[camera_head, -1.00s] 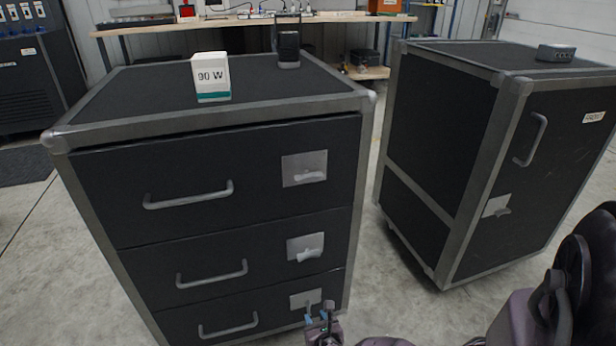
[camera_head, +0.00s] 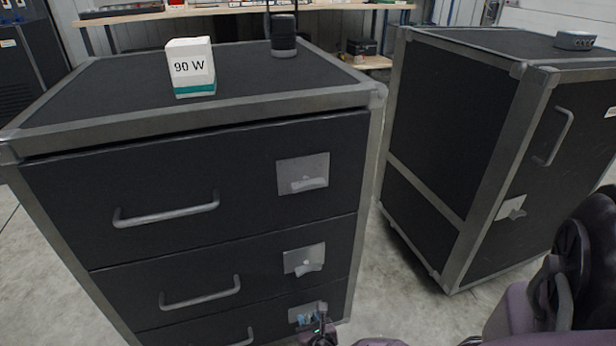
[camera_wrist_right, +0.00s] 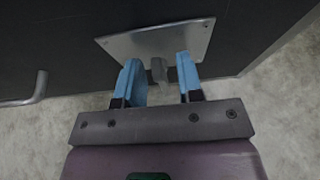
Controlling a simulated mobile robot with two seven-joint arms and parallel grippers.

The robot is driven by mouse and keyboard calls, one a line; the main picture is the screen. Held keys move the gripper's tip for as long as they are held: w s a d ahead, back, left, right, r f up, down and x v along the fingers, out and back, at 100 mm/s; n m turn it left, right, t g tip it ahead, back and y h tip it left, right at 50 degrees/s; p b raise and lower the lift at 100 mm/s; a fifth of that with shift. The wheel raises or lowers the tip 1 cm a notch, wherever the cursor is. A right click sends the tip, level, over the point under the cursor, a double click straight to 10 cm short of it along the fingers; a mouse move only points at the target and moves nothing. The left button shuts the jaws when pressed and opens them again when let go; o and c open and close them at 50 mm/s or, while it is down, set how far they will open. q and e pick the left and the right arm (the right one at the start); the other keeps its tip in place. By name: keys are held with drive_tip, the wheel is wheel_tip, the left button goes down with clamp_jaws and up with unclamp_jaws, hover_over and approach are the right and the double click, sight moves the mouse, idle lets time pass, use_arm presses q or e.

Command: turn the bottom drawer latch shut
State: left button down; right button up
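The bottom drawer latch is a grey plate (camera_head: 305,308) at the right end of the lowest drawer of the near black cabinet. In the right wrist view its plate (camera_wrist_right: 150,40) carries a short grey lever (camera_wrist_right: 158,70) that points towards my gripper. My right gripper (camera_head: 311,320) is at this latch. In the right wrist view its two blue fingers (camera_wrist_right: 160,79) are apart, one on each side of the lever, with gaps showing. In the head view the gripper partly hides the lever. My left gripper is in neither view.
The top latch (camera_head: 303,174) and middle latch (camera_head: 304,260) sit above, with drawer handles to the left. A white 90 W box (camera_head: 190,68) and a dark object (camera_head: 284,38) stand on the cabinet. A second black cabinet (camera_head: 440,130) stands right, across a gap of bare floor.

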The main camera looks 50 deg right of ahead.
drive_tip(key=shift+w+d+f, duration=0.1)
drive_tip(key=shift+w, duration=0.15)
drive_tip(key=shift+c, duration=0.3)
clamp_jaws()
